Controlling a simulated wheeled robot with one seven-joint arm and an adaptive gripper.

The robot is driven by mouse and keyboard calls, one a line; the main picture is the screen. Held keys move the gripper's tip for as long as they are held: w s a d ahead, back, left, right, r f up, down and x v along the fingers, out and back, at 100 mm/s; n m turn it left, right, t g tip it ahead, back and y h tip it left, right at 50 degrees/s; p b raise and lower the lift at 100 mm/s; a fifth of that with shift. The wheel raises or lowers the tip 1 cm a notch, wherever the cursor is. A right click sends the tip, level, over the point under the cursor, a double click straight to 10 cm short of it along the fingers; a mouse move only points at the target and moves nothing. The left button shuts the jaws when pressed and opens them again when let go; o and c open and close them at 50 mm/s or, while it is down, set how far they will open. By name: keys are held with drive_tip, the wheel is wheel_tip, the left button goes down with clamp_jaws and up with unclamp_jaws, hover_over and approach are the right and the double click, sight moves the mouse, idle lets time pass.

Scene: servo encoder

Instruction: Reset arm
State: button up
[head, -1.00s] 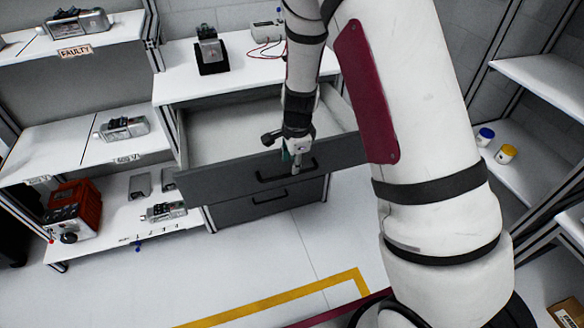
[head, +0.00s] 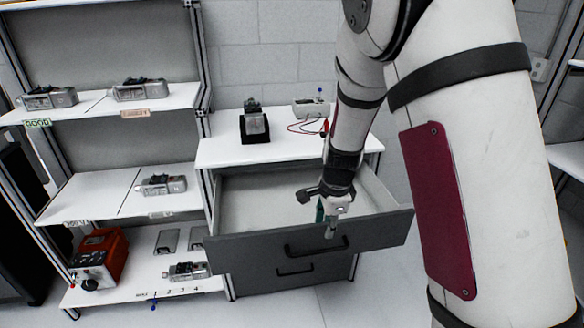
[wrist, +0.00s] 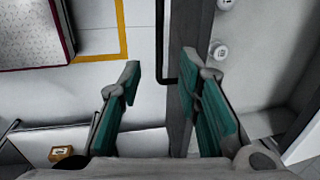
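My gripper (head: 329,222) is at the front of an open grey drawer (head: 235,250) in the head view, near its black handle (head: 316,247). In the wrist view my gripper (wrist: 160,85) shows two teal-padded fingers spread apart with nothing held between them. The drawer's front edge (wrist: 196,40) and dark handle (wrist: 163,45) show beyond the fingers. I cannot tell whether a finger touches the drawer.
A white worktop (head: 220,152) above the drawer carries a black-based device (head: 254,127) and a box with red leads (head: 310,108). Shelves (head: 80,200) at left hold several servo units and a red case (head: 100,258). A closed drawer (head: 290,285) lies below.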

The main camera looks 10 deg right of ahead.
drive_tip(key=s+a+r+n+y, duration=0.1)
drive_tip(key=s+r+n, duration=0.15)
drive_tip(key=r, duration=0.25)
drive_tip(key=s+a+r+n, duration=0.1)
drive_tip(key=s+r+n, duration=0.15)
drive_tip(key=r, duration=0.25)
drive_tip(key=s+r+n, duration=0.4)
drive_tip(key=s, duration=0.4)
drive_tip(key=s+d+r+n+t, duration=0.1)
drive_tip(key=s+r+n, duration=0.3)
drive_tip(key=s, duration=0.3)
drive_tip(key=s+d+r+n+t+h, duration=0.1)
drive_tip(key=s+r+n, duration=0.3)
drive_tip(key=s, duration=0.4)
drive_tip(key=shift+s+r+n, duration=0.15)
drive_tip(key=shift+s+n, duration=0.15)
drive_tip(key=shift+n, duration=0.2)
